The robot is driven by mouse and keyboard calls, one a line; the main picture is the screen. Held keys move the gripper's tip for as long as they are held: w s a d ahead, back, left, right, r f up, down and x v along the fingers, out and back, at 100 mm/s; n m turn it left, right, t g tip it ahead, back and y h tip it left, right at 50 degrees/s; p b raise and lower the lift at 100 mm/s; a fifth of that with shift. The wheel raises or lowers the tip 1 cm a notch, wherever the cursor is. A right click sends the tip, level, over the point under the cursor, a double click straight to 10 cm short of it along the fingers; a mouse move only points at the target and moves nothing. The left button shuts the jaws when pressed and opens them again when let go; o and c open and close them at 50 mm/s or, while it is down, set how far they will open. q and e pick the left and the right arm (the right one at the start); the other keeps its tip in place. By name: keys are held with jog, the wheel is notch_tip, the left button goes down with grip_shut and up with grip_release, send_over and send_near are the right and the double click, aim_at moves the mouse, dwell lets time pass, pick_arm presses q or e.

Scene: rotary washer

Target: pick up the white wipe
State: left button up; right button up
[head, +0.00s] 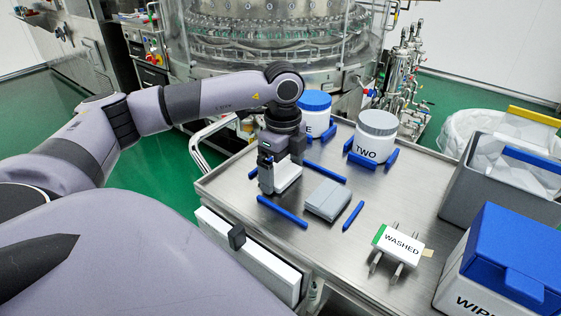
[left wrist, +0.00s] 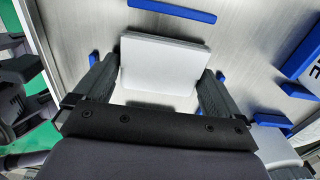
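In the head view my left gripper (head: 281,184) points down at the table's near left side, at the white wipe (head: 288,177). In the left wrist view the wipe (left wrist: 160,68) is a flat white folded block. My left gripper's two dark fingers (left wrist: 158,82) stand wide apart, one on each side of it. Their inner faces are at or very near its edges, and I cannot tell whether they press on it. The gripper hides part of the wipe in the head view. My right gripper does not show.
Blue bars (head: 282,212) lie on both sides of the wipe. A grey block (head: 327,200) lies to the right, beside a blue pen-like stick (head: 353,216).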

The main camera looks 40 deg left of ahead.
pick_arm(q)
jog(key=c, duration=0.6)
jog(key=shift+o, duration=0.2)
jog(key=shift+r, duration=0.1)
notch_tip(320, 180, up, 12)
notch_tip(320, 180, up, 8)
jog(key=p, duration=0.4)
send_over(283, 172)
jog(key=shift+o, duration=1.4)
jog(key=shift+c, duration=1)
